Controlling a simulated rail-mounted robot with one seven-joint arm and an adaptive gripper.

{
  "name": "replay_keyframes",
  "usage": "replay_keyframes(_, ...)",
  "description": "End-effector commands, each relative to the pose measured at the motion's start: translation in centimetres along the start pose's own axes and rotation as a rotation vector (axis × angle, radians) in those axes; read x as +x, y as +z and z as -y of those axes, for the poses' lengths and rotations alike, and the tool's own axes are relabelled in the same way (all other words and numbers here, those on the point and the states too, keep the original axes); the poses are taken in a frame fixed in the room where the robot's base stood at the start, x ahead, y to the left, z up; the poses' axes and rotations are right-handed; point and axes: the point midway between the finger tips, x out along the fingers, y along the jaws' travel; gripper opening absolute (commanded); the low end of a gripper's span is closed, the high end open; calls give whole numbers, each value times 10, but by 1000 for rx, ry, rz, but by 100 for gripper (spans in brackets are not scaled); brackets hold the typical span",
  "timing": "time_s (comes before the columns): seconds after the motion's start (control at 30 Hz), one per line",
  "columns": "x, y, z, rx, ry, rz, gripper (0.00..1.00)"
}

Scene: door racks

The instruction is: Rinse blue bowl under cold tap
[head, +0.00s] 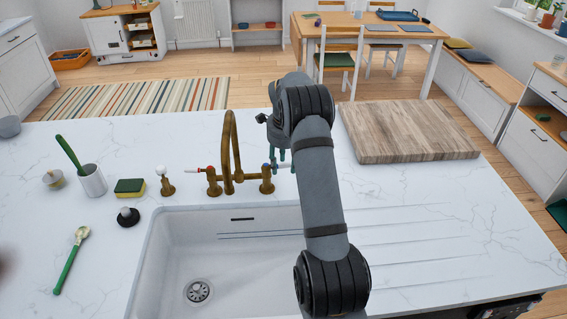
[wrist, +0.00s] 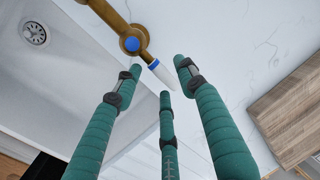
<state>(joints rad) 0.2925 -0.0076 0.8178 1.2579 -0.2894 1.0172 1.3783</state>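The brass tap (head: 229,150) stands behind the white sink (head: 185,240), and no stream shows below its spout. Its cold handle (head: 267,180), brass with a blue cap and a white lever, is on the right; in the wrist view the cold lever (wrist: 158,72) points between my fingers. My gripper (head: 279,158) is open at that lever, its green fingers (wrist: 160,76) spread around the tip; contact cannot be told. No clearly blue bowl shows in the visible part of the sink. A grey-blue bowl (head: 9,127) sits at the counter's left edge. My arm hides the sink's right side.
The red-marked hot handle (head: 212,181) is left of the spout. A wooden board (head: 410,131) is to the right.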

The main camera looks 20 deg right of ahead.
Motion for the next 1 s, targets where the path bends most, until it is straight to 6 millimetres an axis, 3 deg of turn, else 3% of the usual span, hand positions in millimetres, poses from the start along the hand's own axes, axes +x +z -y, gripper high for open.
replay_keyframes(0.63, 0, 0, 0, 0, -1, 0, 1)
replay_keyframes(1.0, -1, 0, 0, 0, -1, 0, 0)
